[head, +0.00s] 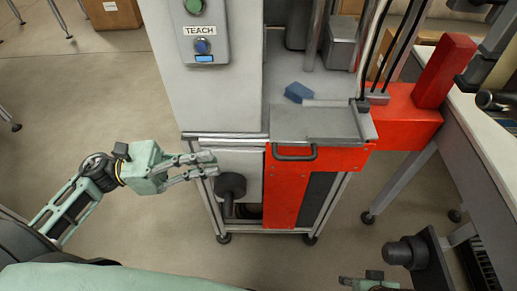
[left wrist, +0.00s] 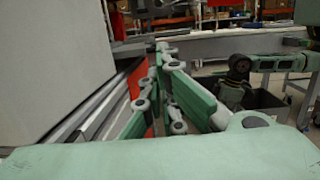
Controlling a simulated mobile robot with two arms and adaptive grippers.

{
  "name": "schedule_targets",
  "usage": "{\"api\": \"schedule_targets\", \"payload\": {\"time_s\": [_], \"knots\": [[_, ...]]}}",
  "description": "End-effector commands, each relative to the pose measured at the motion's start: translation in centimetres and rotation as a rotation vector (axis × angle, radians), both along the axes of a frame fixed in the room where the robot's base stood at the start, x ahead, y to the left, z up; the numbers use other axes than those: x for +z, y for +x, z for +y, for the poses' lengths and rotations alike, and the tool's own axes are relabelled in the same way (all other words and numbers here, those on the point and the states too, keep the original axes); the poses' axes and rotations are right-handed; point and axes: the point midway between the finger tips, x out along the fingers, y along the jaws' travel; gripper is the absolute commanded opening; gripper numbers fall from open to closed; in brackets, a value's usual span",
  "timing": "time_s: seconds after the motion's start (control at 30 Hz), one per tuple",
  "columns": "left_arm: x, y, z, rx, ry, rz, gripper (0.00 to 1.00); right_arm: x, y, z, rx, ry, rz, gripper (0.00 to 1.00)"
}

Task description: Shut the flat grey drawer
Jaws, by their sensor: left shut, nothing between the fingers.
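The flat grey drawer (head: 316,123) is at the front of the machine, right of centre in the head view. Its dark bar handle (head: 294,156) faces me above a red panel. How far the drawer stands out is hard to tell. My left gripper (head: 213,163) is shut and empty, left of the handle and apart from it, near the cabinet front. In the left wrist view its fingers (left wrist: 164,52) are close together beside grey and red edges. Part of my right gripper (head: 368,284) shows at the bottom edge; its fingers are not clear.
A grey post with a TEACH panel (head: 199,31) stands left of the drawer. A dark round knob (head: 230,184) juts out below my left fingers. A blue block (head: 298,92) lies behind the drawer. A red block (head: 445,70) and white table (head: 490,140) stand right.

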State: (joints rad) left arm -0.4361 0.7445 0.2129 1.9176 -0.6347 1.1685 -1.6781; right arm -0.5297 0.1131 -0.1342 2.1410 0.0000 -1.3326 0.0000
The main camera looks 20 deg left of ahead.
Motion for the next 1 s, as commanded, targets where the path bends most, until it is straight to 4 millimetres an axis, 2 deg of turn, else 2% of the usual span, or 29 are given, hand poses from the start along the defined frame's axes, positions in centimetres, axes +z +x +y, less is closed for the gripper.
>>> {"api": "schedule_targets", "payload": {"time_s": [0.3, 0.5, 0.7, 1.0], "knots": [[1.3, 2.3, -6.4, -0.001, -0.002, -0.004, 0.00, -1.5, 0.0, 0.1, 0.001, 0.000, 0.009, 0.53], [1.6, 3.2, -9.2, 0.000, -0.002, -0.002, 0.00, -2.6, -0.1, 0.1, 0.002, 0.000, 0.015, 0.53], [1.7, 3.6, -10.3, 0.002, -0.001, 0.000, 0.00, -3.4, -0.4, 0.1, 0.002, -0.001, 0.023, 0.53], [1.6, 3.6, -10.3, 0.002, -0.001, 0.001, 0.00, -3.4, 0.0, 0.1, 0.003, 0.000, 0.017, 0.53]]}}
